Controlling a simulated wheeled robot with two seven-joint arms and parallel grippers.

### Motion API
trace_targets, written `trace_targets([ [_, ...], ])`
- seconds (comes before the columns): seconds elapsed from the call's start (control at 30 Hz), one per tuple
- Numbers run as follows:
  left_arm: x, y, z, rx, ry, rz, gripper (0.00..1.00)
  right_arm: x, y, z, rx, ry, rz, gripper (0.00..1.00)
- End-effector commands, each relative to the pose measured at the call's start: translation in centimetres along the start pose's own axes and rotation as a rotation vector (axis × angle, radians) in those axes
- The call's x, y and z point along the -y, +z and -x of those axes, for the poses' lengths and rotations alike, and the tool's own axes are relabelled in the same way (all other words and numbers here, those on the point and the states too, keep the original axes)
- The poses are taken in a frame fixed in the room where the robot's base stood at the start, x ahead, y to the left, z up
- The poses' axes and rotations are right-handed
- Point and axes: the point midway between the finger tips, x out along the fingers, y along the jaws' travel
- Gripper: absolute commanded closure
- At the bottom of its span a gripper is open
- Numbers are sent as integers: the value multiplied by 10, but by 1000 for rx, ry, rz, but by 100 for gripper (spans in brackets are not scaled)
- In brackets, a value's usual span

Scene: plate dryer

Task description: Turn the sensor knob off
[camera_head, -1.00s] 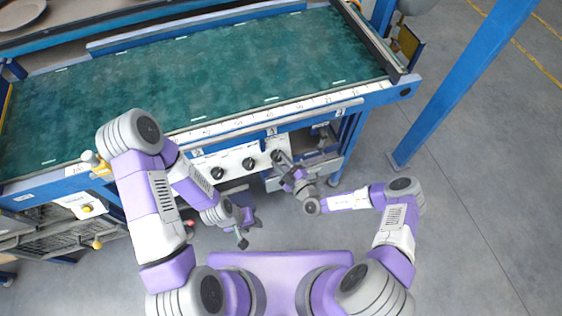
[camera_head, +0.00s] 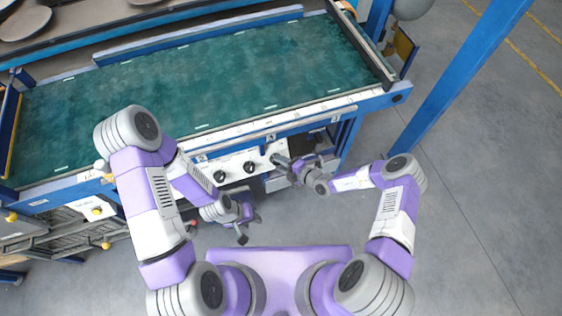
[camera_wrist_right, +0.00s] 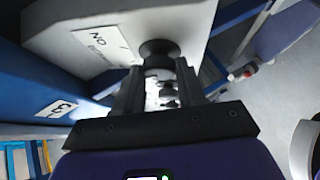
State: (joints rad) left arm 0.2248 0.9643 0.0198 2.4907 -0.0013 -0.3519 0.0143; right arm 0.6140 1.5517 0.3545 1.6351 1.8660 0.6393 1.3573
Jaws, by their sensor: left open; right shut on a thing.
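A white control panel (camera_head: 235,167) under the green-topped table carries a row of black knobs. The left knob (camera_head: 219,174) and the middle knob (camera_head: 249,168) are clear of my grippers. My right gripper (camera_head: 282,161) is at the rightmost knob. In the right wrist view, my right gripper (camera_wrist_right: 158,80) has its two fingers on either side of this black round knob (camera_wrist_right: 158,48) and is shut on it. I cannot read which knob is the sensor knob. My left gripper (camera_head: 250,229) is open and empty, below and in front of the panel.
The green table top (camera_head: 200,85) spans above the panel. A blue post (camera_head: 460,85) stands to the right over open grey floor. Wire racks (camera_head: 65,230) and a yellow knob (camera_head: 97,211) are at the left. Plates (camera_head: 25,22) lie at the top left.

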Motion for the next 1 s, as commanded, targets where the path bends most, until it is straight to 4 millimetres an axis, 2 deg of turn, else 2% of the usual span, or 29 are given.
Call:
trace_targets([
  [0.3,-5,1,13,0,0,0,57,-4,2,0,-16,-69,116,91],
  [0.87,-6,1,15,0,0,0,57,-2,2,0,-20,-88,145,91],
  [0.9,-6,1,15,0,0,0,57,-2,2,0,-20,-88,145,59],
  [1.0,-6,1,15,0,0,0,57,-2,2,0,-20,-88,144,44],
])
